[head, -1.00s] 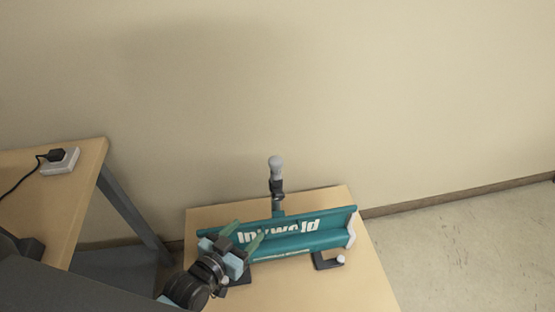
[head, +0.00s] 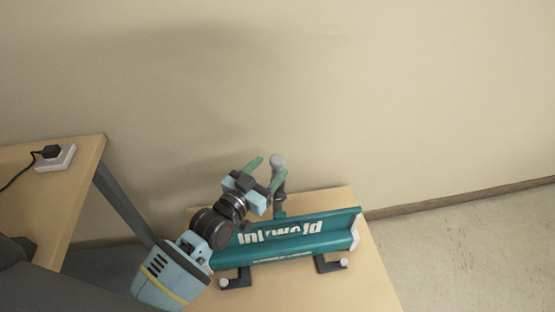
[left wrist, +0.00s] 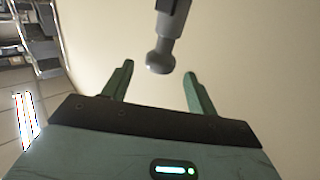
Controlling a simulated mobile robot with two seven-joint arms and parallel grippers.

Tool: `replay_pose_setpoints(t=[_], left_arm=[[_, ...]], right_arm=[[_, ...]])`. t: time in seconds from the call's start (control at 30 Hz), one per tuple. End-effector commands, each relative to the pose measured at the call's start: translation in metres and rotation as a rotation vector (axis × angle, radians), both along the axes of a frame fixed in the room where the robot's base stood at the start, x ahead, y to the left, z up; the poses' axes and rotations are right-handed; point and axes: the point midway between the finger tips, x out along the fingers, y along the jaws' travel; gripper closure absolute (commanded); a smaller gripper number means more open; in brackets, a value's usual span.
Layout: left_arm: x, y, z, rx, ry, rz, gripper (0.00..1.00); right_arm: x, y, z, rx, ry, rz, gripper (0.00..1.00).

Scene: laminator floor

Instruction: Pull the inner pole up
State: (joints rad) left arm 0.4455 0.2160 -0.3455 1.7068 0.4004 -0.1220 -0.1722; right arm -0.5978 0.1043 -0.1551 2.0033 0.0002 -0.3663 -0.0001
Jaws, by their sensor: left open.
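The inner pole (head: 278,163) is a grey rod with a rounded knob on top. It stands upright at the back of a teal machine (head: 300,238) with white lettering, on a small wooden table. My left gripper (head: 265,170) is open, its two green fingers close to the pole's top in the head view. In the left wrist view the grey knob (left wrist: 160,63) shows beyond the fingertips, roughly between them, with a gap on both sides. The gripper does not touch it there. The pole's lower part is partly hidden. My right gripper is not in view.
The wooden tabletop (head: 355,285) is bare in front of the machine. A beige wall stands close behind. A second table (head: 75,195) with a power socket (head: 55,158) and black plug is at the left. Open floor lies at the right.

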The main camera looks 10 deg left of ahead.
Motion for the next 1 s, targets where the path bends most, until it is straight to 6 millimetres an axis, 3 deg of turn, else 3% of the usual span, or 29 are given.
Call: replay_pose_setpoints(t=[0.3,0.7,1.0], left_arm=[[0.036,-0.015,0.000,0.000,0.000,0.000,0.42],[0.041,-0.017,0.000,0.000,0.001,0.000,0.43],[0.041,-0.017,0.000,0.000,0.001,0.000,0.82]], right_arm=[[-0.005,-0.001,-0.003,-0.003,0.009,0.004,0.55],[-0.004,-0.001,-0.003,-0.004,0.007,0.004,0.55],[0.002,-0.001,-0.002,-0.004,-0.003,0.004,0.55]])
